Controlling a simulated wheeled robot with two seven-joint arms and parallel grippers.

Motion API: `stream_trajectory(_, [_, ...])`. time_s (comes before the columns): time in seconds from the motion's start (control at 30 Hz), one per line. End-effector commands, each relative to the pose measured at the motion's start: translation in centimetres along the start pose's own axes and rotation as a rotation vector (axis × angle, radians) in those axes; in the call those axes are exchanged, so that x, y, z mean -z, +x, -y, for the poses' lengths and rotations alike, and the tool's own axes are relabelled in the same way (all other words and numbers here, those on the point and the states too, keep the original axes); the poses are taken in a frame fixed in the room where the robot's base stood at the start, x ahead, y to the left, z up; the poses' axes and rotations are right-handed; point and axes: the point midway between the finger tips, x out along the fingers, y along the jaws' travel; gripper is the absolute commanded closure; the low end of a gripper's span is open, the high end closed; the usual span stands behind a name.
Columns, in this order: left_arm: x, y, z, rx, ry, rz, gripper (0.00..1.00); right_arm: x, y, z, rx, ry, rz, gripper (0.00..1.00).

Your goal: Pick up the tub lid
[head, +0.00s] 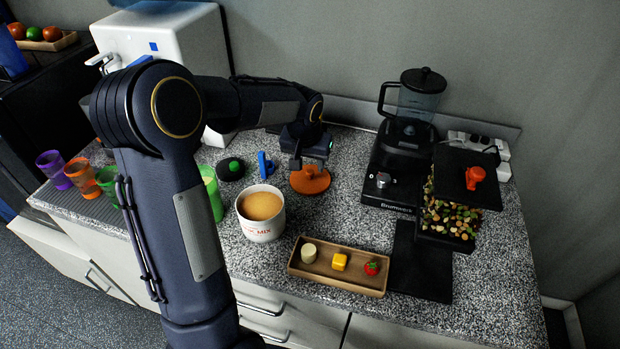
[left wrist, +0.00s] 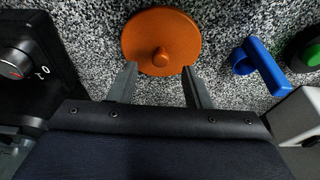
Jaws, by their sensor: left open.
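The round orange lid (head: 312,183) with a small knob lies flat on the speckled counter, behind and right of the white tub (head: 262,225). The tub is open and filled with tan powder. My left gripper (head: 302,160) is above the lid's far side, pointing down. In the left wrist view the lid (left wrist: 140,38) is beyond the two fingertips of my left gripper (left wrist: 159,72). The fingers are spread apart with nothing between them, and the knob is roughly centred ahead of them. My right gripper is not in view.
A blue piece (head: 265,165) and a black disc with a green knob (head: 231,168) stand left of the lid. The blender (head: 405,145) is to the right. A wooden tray (head: 340,281) is in front. Bare counter lies between lid and tray.

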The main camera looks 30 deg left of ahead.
Motion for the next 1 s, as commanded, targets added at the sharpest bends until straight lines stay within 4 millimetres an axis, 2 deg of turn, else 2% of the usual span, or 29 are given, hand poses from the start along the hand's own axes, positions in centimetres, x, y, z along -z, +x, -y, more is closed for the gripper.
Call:
stream_trajectory(0.2, [-0.1, 3.1, 0.1, 0.001, 0.002, 0.004, 0.56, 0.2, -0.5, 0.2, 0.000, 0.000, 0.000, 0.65])
stream_trajectory(0.5, [-0.1, 3.6, 0.1, 0.000, 0.001, 0.001, 0.56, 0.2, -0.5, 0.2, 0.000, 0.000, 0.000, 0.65])
stream_trajectory(0.83, [-0.1, 3.6, 0.1, 0.000, 0.001, 0.001, 0.99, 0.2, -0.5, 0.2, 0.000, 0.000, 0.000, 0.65])
stream_trajectory(1.0, [-0.1, 3.6, 0.1, 0.000, 0.001, 0.001, 1.00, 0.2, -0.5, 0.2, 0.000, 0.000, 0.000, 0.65])
